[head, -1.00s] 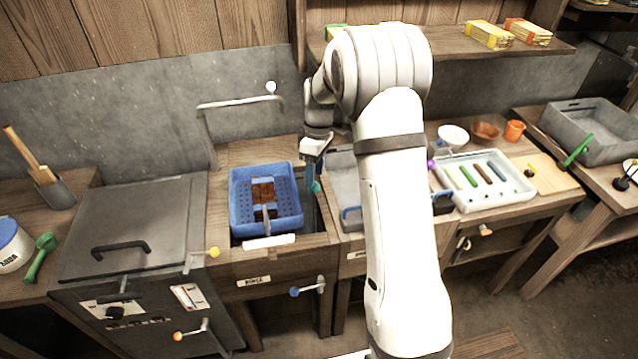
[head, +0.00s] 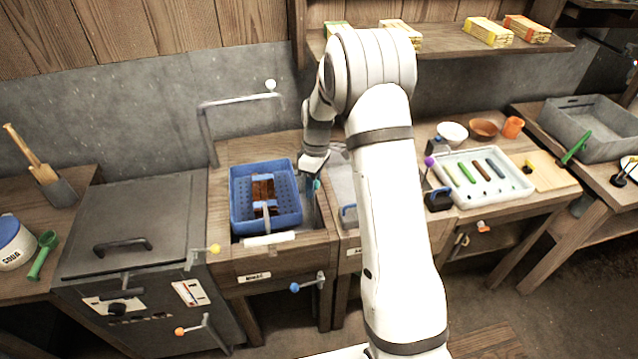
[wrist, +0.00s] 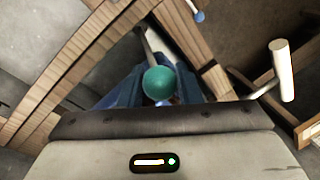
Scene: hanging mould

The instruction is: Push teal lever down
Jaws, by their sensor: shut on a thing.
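The teal lever shows as a round teal knob (wrist: 158,83) in the middle of the wrist view, with a thin rod running away above it. My gripper (wrist: 160,92) has its blue fingers on both sides of the knob and is shut on it. In the head view the teal knob (head: 317,185) is a small spot beside my gripper (head: 311,186), right of the blue basket. My wrist and fingers hide most of the lever there.
A blue perforated basket (head: 240,215) sits in the sink bay just left of my gripper. A blue-knobbed lever (head: 295,287) sticks out from the counter front below. A bent metal pipe (head: 235,101) rises behind. A white tray (head: 465,194) stands right of my arm.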

